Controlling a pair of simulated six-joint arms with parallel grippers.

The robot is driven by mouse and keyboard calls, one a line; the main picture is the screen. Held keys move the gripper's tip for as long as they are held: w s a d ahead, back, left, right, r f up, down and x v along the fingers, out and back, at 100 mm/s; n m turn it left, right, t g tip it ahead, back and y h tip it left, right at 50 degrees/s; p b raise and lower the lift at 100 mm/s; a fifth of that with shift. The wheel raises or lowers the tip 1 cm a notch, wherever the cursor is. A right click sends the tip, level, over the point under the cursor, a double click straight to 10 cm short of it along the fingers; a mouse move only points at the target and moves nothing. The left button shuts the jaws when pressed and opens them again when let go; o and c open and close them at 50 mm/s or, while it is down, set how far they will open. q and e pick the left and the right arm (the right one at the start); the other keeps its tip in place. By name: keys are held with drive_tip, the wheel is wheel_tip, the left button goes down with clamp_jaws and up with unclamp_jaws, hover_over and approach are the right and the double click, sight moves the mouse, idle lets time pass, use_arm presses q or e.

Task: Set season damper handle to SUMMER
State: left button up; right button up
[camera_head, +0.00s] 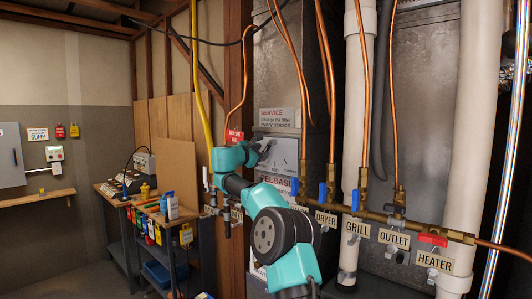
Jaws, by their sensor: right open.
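My right arm rises from the bottom middle and bends back toward the grey metal furnace cabinet (413,70). Its right gripper (267,149) is open, in front of the cabinet, just below the white SERVICE label (277,117) and beside a white panel (284,153). The season damper handle cannot be made out clearly; the gripper and arm cover part of the cabinet there. My left gripper is not in view.
Copper pipes (326,90) and white pipes (470,130) run down the cabinet's front. A brass manifold (375,216) with blue-handled valves (356,200) and a red-handled valve (433,240) crosses the right. A yellow pipe (198,80) stands left of the arm. A cluttered bench (118,200) is farther left.

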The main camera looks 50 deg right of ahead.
drive_tip(key=shift+d, duration=1.75)
clamp_jaws()
